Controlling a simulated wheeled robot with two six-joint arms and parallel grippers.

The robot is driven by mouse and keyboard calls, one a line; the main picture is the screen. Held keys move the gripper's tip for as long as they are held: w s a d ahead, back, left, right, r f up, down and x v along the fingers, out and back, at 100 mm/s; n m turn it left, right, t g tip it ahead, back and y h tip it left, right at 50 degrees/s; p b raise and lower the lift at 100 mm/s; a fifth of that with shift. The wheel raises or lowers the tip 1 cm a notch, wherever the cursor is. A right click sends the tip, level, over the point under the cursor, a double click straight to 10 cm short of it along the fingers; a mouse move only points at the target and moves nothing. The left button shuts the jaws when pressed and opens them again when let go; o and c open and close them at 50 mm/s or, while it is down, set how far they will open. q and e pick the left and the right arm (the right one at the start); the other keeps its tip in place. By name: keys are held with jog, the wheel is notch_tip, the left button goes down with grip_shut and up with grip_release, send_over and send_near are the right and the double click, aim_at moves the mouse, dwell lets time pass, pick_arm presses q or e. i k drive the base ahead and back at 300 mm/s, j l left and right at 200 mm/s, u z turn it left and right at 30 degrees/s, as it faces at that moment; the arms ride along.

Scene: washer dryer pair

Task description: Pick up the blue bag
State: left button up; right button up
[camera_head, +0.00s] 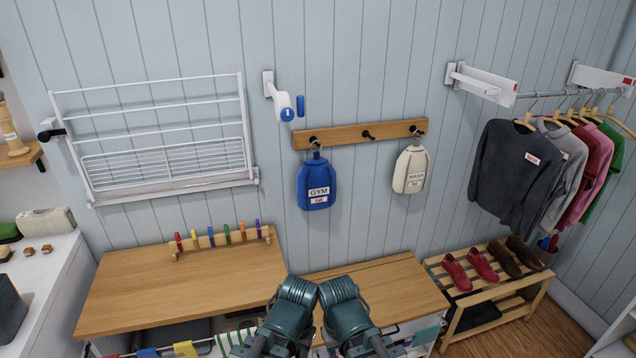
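The blue bag (317,189), labelled GYM with a red tag below, hangs from the left hook of a wooden peg rail (345,138) on the wall. My two teal arms come up from the bottom middle, close together, well below the bag and apart from it. No gripper fingers can be made out on either arm. A cream bag (411,169) labelled WASH hangs from the right hook. The middle hook is empty.
Two wooden countertops, a left one (150,290) and a right one (400,290), lie below. A rack of coloured pegs (222,240) stands on the left one. A white drying rack (160,140), hanging clothes (515,172) and a shoe bench (500,300) flank the rail.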

aim_at(316, 186)
jog(key=i+j, duration=0.4)
jog(key=j, duration=0.15)
jog(key=i+j, duration=0.4)
jog(key=j, duration=0.2)
jog(key=j+z, duration=0.1)
jog(key=z, duration=1.85)
jog(key=i+j, duration=0.05)
jog(key=j, duration=0.05)
